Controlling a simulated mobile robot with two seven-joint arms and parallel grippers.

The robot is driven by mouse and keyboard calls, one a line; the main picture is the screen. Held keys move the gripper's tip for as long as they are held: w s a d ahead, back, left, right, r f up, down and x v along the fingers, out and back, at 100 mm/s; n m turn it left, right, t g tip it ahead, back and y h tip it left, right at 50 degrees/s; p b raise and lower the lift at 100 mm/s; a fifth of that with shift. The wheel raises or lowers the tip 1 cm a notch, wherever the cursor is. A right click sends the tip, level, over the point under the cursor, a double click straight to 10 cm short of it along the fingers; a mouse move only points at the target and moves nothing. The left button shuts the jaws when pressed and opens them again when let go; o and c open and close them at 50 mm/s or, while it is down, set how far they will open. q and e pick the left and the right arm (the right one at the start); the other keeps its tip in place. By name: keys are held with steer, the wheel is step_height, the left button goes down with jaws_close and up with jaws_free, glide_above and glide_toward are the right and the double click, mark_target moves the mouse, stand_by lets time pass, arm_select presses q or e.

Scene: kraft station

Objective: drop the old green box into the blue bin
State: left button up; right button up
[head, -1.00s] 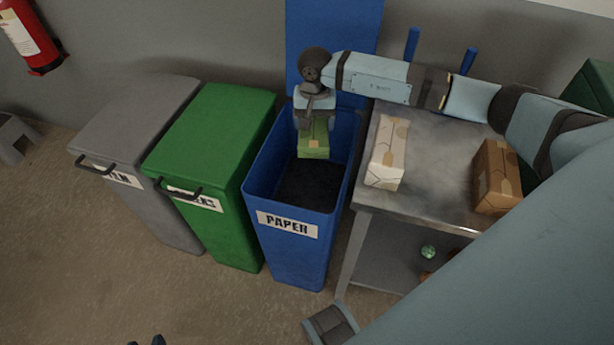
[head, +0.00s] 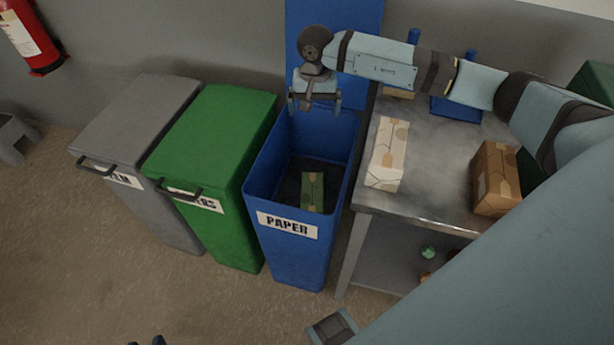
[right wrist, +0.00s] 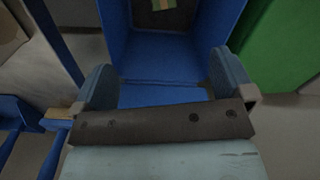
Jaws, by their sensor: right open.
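The old green box (head: 313,192), with tan tape, lies on the dark floor inside the blue bin (head: 262,185) labelled PAPER. The bin's lid stands open against the wall. My right gripper (head: 315,106) is open and empty above the back of the bin, apart from the box. In the right wrist view its fingers (right wrist: 165,76) are spread with nothing between them, and part of the green box (right wrist: 155,20) shows at the top edge. Only small dark tips, perhaps of my left gripper (head: 145,341), show at the bottom edge of the head view; their state is unclear.
A green bin (head: 215,125) and a grey bin (head: 135,120), both closed, stand left of the blue bin. A metal table (head: 430,175) on the right holds a pale box (head: 387,155), a brown box (head: 496,180) and a blue tray (head: 455,110).

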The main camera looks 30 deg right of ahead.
step_height(320, 180, up, 8)
steer(key=shift+r, duration=0.2)
stand_by(0.3)
